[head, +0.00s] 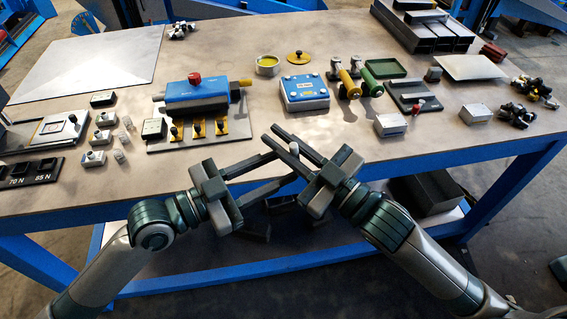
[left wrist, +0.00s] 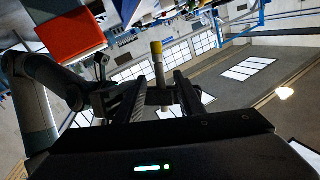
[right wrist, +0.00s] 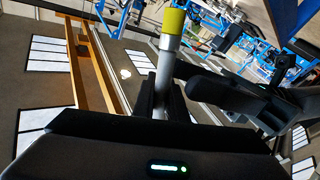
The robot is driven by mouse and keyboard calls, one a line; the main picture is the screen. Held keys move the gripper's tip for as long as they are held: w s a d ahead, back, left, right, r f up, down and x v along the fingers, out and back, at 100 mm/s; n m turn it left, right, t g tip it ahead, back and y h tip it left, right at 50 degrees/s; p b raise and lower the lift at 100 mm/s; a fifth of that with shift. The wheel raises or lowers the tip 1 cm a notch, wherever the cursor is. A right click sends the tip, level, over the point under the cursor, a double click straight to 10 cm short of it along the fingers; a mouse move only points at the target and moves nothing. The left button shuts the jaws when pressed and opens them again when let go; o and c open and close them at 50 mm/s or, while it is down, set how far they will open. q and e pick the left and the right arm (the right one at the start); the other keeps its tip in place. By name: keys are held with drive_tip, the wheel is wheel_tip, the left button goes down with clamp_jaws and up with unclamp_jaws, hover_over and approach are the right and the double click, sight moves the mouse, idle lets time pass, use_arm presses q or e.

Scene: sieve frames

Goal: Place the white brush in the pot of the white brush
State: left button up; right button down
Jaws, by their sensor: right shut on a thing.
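The white brush (head: 294,148) shows as a small pale end at my right gripper (head: 277,134), in front of the table's edge. In the right wrist view it is a pale grey rod with a yellow-green end (right wrist: 169,45), and the right gripper is shut on it. My left gripper (head: 284,169) is open, with its fingers crossing near the right ones. In the left wrist view the brush (left wrist: 159,68) stands between the spread left fingers; I cannot tell whether they touch it. A round pot (head: 267,65) with yellow inside stands at the back middle of the table.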

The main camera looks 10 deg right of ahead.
use_arm(q)
drive_tip(key=shift+x, duration=1.05)
clamp_jaws()
use_arm(e)
drive_tip(key=c, duration=1.7)
unclamp_jaws()
